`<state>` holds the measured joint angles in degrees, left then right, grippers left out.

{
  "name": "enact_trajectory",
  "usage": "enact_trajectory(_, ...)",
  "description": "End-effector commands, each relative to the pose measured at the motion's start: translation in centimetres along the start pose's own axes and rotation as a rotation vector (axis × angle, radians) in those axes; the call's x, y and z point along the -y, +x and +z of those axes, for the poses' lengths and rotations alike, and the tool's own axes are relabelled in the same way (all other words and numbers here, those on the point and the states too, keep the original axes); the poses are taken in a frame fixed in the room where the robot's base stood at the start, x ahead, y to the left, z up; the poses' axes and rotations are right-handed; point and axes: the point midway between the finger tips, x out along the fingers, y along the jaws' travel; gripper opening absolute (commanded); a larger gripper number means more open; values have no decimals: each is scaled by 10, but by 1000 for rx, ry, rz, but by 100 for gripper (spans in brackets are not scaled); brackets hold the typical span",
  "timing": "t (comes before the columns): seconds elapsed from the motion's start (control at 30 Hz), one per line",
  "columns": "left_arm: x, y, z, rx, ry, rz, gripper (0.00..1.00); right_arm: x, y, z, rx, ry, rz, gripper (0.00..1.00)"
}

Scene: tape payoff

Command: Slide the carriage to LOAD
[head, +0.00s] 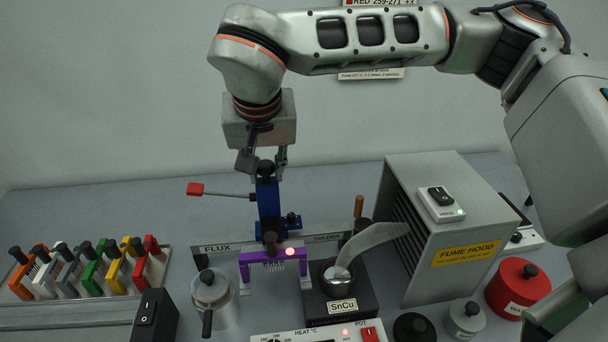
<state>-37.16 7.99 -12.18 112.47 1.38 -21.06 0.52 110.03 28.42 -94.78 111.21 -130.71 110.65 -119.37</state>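The carriage (268,205) is a blue upright with a black knob (266,168) on top. It stands behind a rail (222,249) whose readable labels are FLUX at the left and SOLDER at the right. No LOAD label is readable. A purple holder (248,259) with a comb-like part and a black knob hangs at the front of the carriage, between the flux pot (211,290) and the solder pot (340,279). My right gripper (264,164) points down at the top knob, fingers apart on either side of it; contact is unclear. My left gripper is out of view.
A red-tipped lever (195,188) sticks out left of the carriage. A grey fume hood (440,235) stands close on the right, with a curved pale duct over the solder pot. Coloured holders fill a rack (75,312) at the left. Bench behind the carriage is clear.

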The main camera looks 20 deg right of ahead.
Motion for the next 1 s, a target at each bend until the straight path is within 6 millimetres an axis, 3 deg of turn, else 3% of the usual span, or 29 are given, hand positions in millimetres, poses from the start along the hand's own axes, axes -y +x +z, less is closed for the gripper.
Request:
enact_trajectory(0.43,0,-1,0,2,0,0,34,0,-2,-1,0,0,0,38)
enact_trajectory(1.0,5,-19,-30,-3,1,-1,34,0,-39,-16,-1,1,0,38)
